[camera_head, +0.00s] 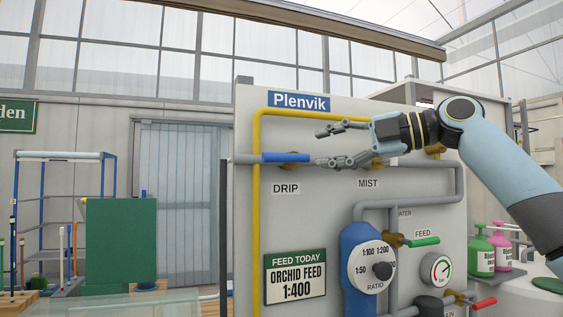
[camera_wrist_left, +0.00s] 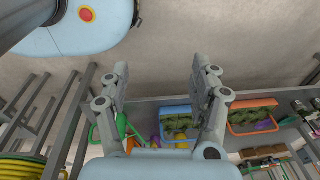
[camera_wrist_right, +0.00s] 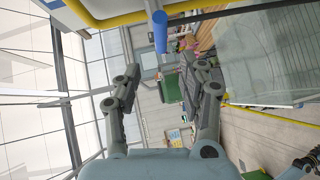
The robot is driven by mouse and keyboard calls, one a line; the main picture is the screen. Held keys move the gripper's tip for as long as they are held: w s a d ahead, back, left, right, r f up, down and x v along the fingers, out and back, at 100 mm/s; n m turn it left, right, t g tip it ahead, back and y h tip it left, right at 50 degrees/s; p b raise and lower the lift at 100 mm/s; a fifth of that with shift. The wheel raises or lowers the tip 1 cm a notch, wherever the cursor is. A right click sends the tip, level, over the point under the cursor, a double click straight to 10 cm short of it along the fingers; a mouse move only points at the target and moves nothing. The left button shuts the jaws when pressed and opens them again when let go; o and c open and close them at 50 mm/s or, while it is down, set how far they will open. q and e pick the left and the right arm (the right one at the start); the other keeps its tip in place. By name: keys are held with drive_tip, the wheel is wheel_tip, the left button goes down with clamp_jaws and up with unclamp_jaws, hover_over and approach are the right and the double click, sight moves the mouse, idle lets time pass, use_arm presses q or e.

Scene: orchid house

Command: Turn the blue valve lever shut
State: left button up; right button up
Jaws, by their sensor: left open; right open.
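The blue valve lever (camera_head: 286,157) is on the upper left of the Plenvik panel, above the DRIP label. It lies horizontally, with a brass valve body partly hidden behind it. It also shows in the right wrist view (camera_wrist_right: 160,32), just beyond the fingertips. My right gripper (camera_head: 320,147) is open, its fingers pointing left by the lever's right end, one finger higher and one lower. Nothing is visible between them; I cannot tell whether it touches the lever. My left gripper (camera_wrist_left: 160,68) is open and empty, outside the head view.
The panel (camera_head: 395,290) carries a yellow pipe (camera_head: 257,220), grey pipes, a blue ratio unit (camera_head: 355,245), a green FEED lever (camera_head: 424,242) and a red lever (camera_head: 484,303). Pump bottles (camera_head: 481,255) stand at right. Planted trays (camera_wrist_left: 181,140) show below my left gripper.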

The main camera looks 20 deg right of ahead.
sight(285, 155)
drive_tip(key=p+x, duration=0.4)
drive_tip(key=x, duration=0.6)
drive_tip(key=shift+w, duration=0.1)
drive_tip(key=shift+w+a+f, duration=0.15)
drive_tip(key=shift+w+a, duration=0.15)
use_arm(q)
drive_tip(key=r, duration=0.4)
drive_tip(key=shift+s+r, duration=0.15)
drive_tip(key=shift+s, duration=0.05)
use_arm(e)
drive_tip(key=shift+c, duration=0.3)
clamp_jaws()
use_arm(q)
drive_tip(key=shift+s, duration=0.1)
